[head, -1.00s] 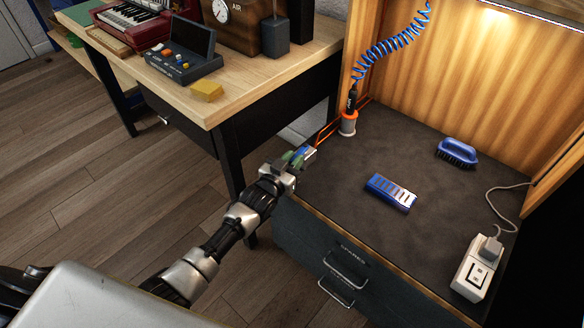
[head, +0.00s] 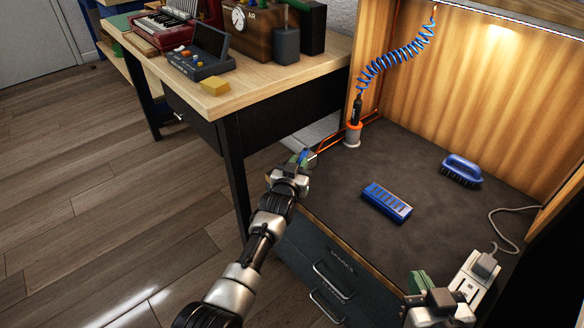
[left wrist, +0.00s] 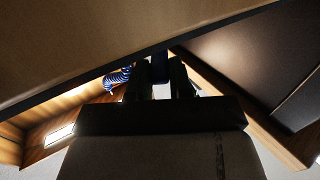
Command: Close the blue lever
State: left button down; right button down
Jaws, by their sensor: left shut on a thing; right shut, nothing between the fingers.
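The blue lever (head: 305,154) is at the end of the orange pipe (head: 335,139) by the left front edge of the wooden booth. It is mostly hidden by my left gripper (head: 301,159), which is shut on it. In the left wrist view, a dark blue part of the lever (left wrist: 160,67) shows between the two dark fingers (left wrist: 160,80). The lever's exact angle cannot be told. My right gripper (head: 420,283) is shut and empty at the bottom right, over the front edge of the booth floor.
The dark booth floor (head: 340,190) holds a blue slotted block (head: 387,202), a blue brush (head: 461,170) and a white power strip (head: 474,281). A black tool with a coiled blue hose (head: 395,58) stands in an orange-rimmed holder (head: 352,135). A wooden desk (head: 270,80) is at the left.

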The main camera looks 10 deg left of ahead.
pick_arm(q)
jog(key=shift+f, duration=0.1)
jog(key=c, duration=1)
grip_release()
